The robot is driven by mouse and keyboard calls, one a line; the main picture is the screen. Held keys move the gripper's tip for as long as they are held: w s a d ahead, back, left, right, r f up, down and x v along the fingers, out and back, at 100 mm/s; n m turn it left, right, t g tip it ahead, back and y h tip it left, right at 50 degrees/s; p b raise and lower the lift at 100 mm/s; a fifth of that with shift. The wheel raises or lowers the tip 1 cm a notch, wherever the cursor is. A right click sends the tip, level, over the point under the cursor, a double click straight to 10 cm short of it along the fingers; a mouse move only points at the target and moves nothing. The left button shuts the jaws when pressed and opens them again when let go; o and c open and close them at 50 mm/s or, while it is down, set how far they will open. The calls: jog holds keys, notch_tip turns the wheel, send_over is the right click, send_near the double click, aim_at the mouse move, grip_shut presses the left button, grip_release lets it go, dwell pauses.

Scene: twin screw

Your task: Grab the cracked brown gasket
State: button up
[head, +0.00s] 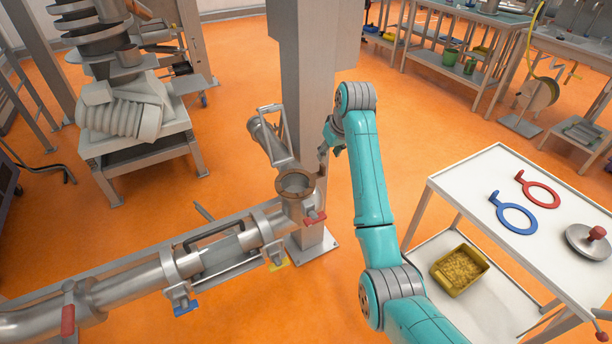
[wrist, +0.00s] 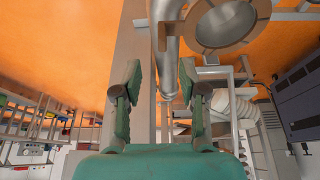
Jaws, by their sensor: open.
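The brown gasket (head: 296,196) is a ring lying on the round upward opening of a steel pipe, left of my arm in the head view. In the wrist view the brown gasket (wrist: 264,12) is at the top, right of centre, partly cut off by the frame edge. Any crack in it is too small to make out. My gripper (head: 323,160) is above and slightly right of the gasket, apart from it. In the wrist view my gripper (wrist: 160,80) has its two fingers spread with nothing held between them.
A grey column (head: 313,80) stands close behind my gripper. A red-handled clamp (head: 315,216) sits on the pipe beside the gasket. A white cart (head: 470,178) at the right carries a blue ring (head: 499,214), a red ring (head: 528,190) and a metal lid (head: 578,240).

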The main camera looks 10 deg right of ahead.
aim_at(324, 166)
jog(key=shift+x, duration=3.7)
jog(key=shift+s+a, duration=0.1)
grip_shut()
